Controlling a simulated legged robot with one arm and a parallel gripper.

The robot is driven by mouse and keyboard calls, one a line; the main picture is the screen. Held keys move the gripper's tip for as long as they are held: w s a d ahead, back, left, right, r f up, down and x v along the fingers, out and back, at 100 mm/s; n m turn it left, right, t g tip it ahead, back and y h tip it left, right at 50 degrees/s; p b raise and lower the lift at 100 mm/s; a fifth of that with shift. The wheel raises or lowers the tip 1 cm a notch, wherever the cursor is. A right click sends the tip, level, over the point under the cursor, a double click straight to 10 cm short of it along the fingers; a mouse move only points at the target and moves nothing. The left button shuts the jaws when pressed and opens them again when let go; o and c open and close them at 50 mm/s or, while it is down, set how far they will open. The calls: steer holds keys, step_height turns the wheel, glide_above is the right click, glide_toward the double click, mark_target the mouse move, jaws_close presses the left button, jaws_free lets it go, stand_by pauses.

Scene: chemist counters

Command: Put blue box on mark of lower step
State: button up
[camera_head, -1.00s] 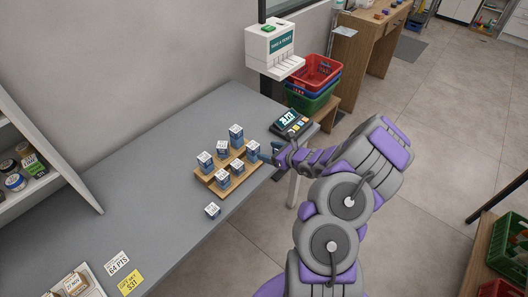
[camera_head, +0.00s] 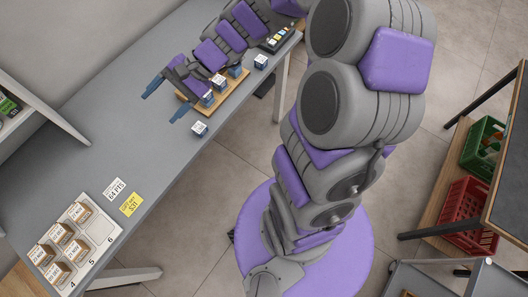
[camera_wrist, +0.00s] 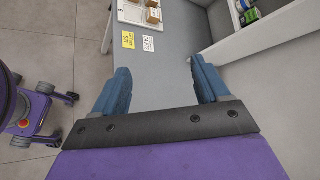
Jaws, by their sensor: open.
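Small blue-and-white boxes stand at a wooden stepped stand (camera_head: 232,91) on the grey counter in the head view, including a nearer box (camera_head: 208,101) and another (camera_head: 235,72). Another box (camera_head: 261,62) is beyond the stand's right end. My gripper (camera_head: 163,100) is open, its blue fingers left of the stand and pointing left along the counter. The wrist view shows bare counter between the fingers (camera_wrist: 158,91). My arm hides the stand's back part; its marks cannot be made out.
A payment terminal (camera_head: 275,40) stands at the counter's far end. A numbered tray (camera_head: 107,233) of brown boxes and a yellow price card (camera_head: 131,204) lie at the near end. White shelving (camera_head: 45,105) stands at the left. The counter's middle is clear.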

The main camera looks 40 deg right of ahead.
steer(key=s+n+g+h, duration=0.3)
steer(key=s+n+h, duration=0.3)
steer(key=s, duration=0.8)
steer(key=s+d+r+n+h, duration=0.1)
steer(key=s+d+n+h, duration=0.3)
steer(key=s+d, duration=0.6)
steer(key=shift+s+d+h, duration=0.25)
steer(key=shift+s+h, duration=0.2)
steer(key=shift+h, duration=0.25)
steer(key=shift+r, duration=0.1)
